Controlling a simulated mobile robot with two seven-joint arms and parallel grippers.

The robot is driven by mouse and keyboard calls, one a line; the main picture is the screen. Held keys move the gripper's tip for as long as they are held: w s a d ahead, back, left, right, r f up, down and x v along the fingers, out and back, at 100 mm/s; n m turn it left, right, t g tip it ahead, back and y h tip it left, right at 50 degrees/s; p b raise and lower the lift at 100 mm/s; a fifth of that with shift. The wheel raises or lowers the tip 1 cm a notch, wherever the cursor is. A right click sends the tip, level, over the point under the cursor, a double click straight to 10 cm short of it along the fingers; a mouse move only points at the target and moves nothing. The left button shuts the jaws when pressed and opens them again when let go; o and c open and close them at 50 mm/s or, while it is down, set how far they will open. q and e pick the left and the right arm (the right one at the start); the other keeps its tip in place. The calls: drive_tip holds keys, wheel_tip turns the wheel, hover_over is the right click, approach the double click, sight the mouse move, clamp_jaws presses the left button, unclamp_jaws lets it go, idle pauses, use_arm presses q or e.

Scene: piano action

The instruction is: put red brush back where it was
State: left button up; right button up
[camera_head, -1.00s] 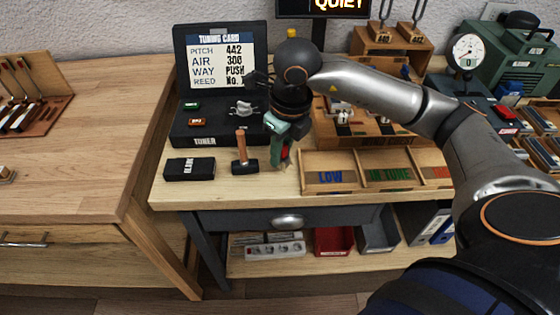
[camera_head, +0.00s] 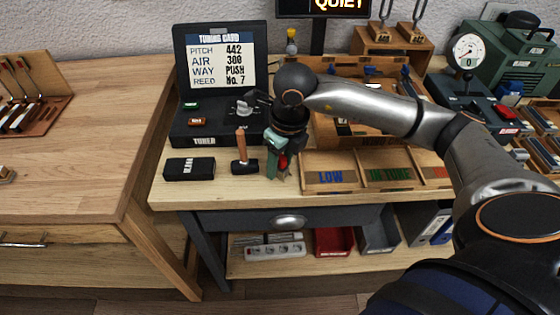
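A small red piece (camera_head: 283,161), which may be the red brush, shows at the fingers of my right gripper (camera_head: 276,170). The gripper points down at the workbench, just right of the wooden-handled hammer (camera_head: 241,151) and left of the tray marked LOW. Its green finger shows in front. I cannot tell whether the fingers are closed on the red piece or beside it, and most of that piece is hidden. My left gripper is not in view.
The tuner case (camera_head: 219,85) stands behind the hammer, and a black block (camera_head: 190,168) lies left of it. The labelled sorting tray (camera_head: 331,188) is close on the right. A yellow-topped item (camera_head: 291,41) stands at the back. The bench's front strip is clear.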

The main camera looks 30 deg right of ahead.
sight(286, 170)
drive_tip(key=shift+r, duration=0.45)
drive_tip(key=r, duration=0.3)
drive_tip(key=s+r, duration=0.1)
drive_tip(key=r, duration=0.3)
drive_tip(key=r+p, duration=0.1)
drive_tip(key=r, duration=0.3)
drive_tip(key=shift+s+d+r, duration=0.15)
drive_tip(key=shift+s+d, duration=0.05)
drive_tip(key=shift+s, duration=0.2)
drive_tip(key=shift+a, duration=0.1)
